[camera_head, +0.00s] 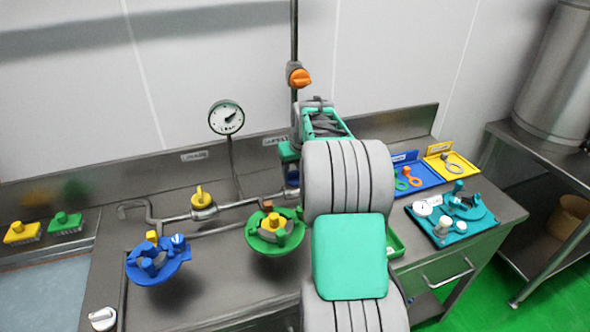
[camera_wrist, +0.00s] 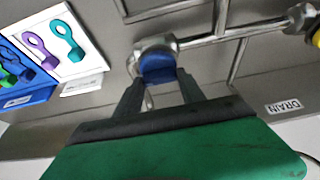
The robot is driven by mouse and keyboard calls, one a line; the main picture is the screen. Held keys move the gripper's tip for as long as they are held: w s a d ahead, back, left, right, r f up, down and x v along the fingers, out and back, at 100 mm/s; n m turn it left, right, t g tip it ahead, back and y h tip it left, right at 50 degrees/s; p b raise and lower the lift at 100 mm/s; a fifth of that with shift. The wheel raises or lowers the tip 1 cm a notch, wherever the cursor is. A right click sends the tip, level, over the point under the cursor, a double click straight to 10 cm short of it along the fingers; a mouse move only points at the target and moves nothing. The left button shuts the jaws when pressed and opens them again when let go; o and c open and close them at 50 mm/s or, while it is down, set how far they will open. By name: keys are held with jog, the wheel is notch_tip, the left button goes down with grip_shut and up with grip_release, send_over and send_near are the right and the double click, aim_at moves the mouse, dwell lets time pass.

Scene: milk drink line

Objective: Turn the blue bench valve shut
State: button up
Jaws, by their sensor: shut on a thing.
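The blue bench valve handle (camera_wrist: 158,68) shows in the wrist view, at the end of a metal valve body (camera_wrist: 153,45) on the bench pipe. My gripper (camera_wrist: 160,88) has one dark finger on each side of the blue handle and is shut on it. The fingers hide the sides of the handle.
A yellow valve (camera_head: 202,198) sits further left on the pipe, under a round gauge (camera_head: 226,118). An orange valve (camera_head: 299,76) is on the upright pipe. Blue (camera_head: 158,262) and green (camera_head: 274,232) fixtures stand in front. Trays with rings (camera_head: 425,184) lie right.

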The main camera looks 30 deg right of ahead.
jog(key=m, duration=0.2)
jog(key=m+h+b, duration=0.1)
jog(key=m, duration=0.1)
jog(key=shift+w+a+m+g+h, duration=0.15)
jog(key=shift+a+m+g+h, duration=0.05)
jog(key=shift+m+g+h, duration=0.1)
jog(key=m+g+h, duration=0.1)
jog(key=m, duration=0.3)
jog(key=shift+w+r+m+p, duration=0.1)
jog(key=shift+m+p, duration=0.2)
jog(key=shift+p, duration=0.1)
jog(key=m+g+p, duration=0.1)
jog(key=m+p, duration=0.1)
jog(key=m+g+p, duration=0.1)
jog(key=m+p, duration=0.1)
jog(key=m, duration=0.1)
jog(key=shift+w+r+h, duration=0.1)
jog(key=shift+r+h, duration=0.05)
jog(key=shift+h, duration=0.25)
jog(key=m+g+p, duration=0.1)
jog(key=m, duration=0.1)
jog(key=m+p, duration=0.1)
jog(key=p, duration=0.1)
jog(key=shift+f+m+g, duration=0.2)
jog(key=shift+m+g, duration=0.2)
jog(key=o, duration=1.4)
jog(key=shift+c, duration=0.2)
